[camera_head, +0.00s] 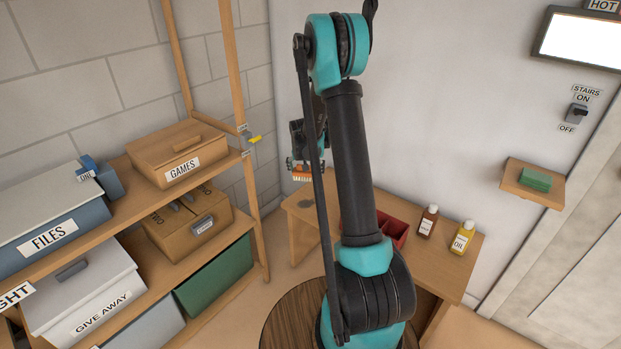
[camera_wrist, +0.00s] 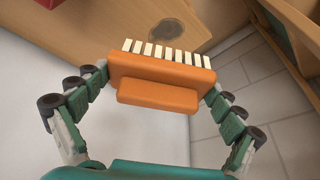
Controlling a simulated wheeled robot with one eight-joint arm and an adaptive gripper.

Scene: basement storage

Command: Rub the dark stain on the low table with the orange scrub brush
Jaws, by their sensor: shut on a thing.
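The orange scrub brush (camera_wrist: 158,99) is held between the fingers of my gripper (camera_wrist: 160,78), with its pale bristles pointing toward the low table (camera_wrist: 95,28). The dark stain (camera_wrist: 176,34) is a roundish grey-brown patch near the table's edge, beyond the bristles in the wrist view. In the head view, my gripper (camera_head: 299,164) is above the left end of the low table (camera_head: 455,262), and the brush's orange bristle side (camera_head: 301,178) shows below it. The stain (camera_head: 306,203) lies lower there, partly by my arm. The brush appears apart from the table.
On the table stand a red tray (camera_head: 396,230), partly behind my arm, a brown bottle (camera_head: 427,222) and a yellow oil bottle (camera_head: 462,238). A storage shelf with boxes (camera_head: 180,150) stands at left. A round dark wooden top (camera_head: 285,325) is in front.

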